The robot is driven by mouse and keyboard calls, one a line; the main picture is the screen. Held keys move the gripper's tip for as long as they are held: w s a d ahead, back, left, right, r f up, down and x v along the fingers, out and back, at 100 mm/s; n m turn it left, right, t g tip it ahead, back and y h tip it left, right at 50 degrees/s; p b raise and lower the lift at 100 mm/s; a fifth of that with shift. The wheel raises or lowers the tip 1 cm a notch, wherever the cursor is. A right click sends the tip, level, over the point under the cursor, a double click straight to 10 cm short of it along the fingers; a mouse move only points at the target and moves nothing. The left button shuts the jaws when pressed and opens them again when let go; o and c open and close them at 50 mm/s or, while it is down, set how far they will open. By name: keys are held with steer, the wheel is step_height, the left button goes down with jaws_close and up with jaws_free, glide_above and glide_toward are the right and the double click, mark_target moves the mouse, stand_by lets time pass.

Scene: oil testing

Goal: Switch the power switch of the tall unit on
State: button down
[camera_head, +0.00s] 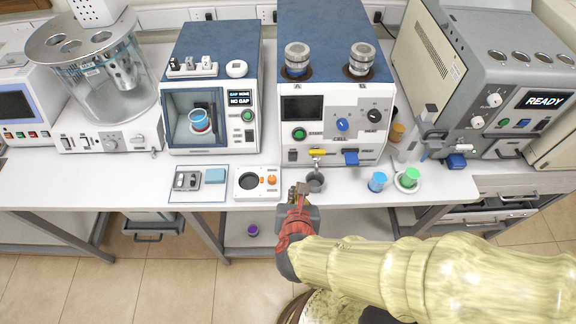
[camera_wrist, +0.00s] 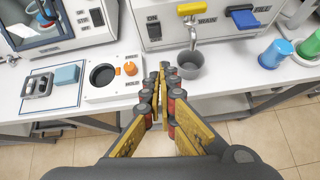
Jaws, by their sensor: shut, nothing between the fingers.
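The tall unit (camera_head: 330,105) is the white and blue machine in the middle of the bench, with a dark screen, a green button, and blue and black knobs. A small dark power switch (camera_head: 293,156) sits low on its front at the left; it also shows in the wrist view (camera_wrist: 154,31), beside an ON label. I cannot tell its position. My gripper (camera_head: 300,190) is in front of the bench edge, below and apart from the switch. In the wrist view my gripper (camera_wrist: 163,75) has its fingers together, with nothing between them, pointing towards the unit's front.
A yellow-handled tap (camera_head: 317,153) with a grey cup (camera_head: 316,182) below it is just right of the switch. A blue lever (camera_head: 351,158) is further right. A white block (camera_head: 257,183) with an orange knob stands left. Blue (camera_head: 377,181) and green (camera_head: 411,178) cups stand right.

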steer(key=shift+a+r+n, duration=0.1)
steer(key=shift+a+n, duration=0.2)
steer(key=shift+n, duration=0.4)
steer(key=shift+w, duration=0.15)
steer(key=b, duration=0.4)
glide_toward(291, 160)
steer(key=f, duration=0.2)
steer(key=s+f, duration=0.1)
steer(key=shift+d+f, duration=0.15)
steer(key=shift+d, duration=0.1)
steer(key=w, duration=0.3)
steer(key=shift+w, duration=0.8)
steer(key=shift+r, duration=0.25)
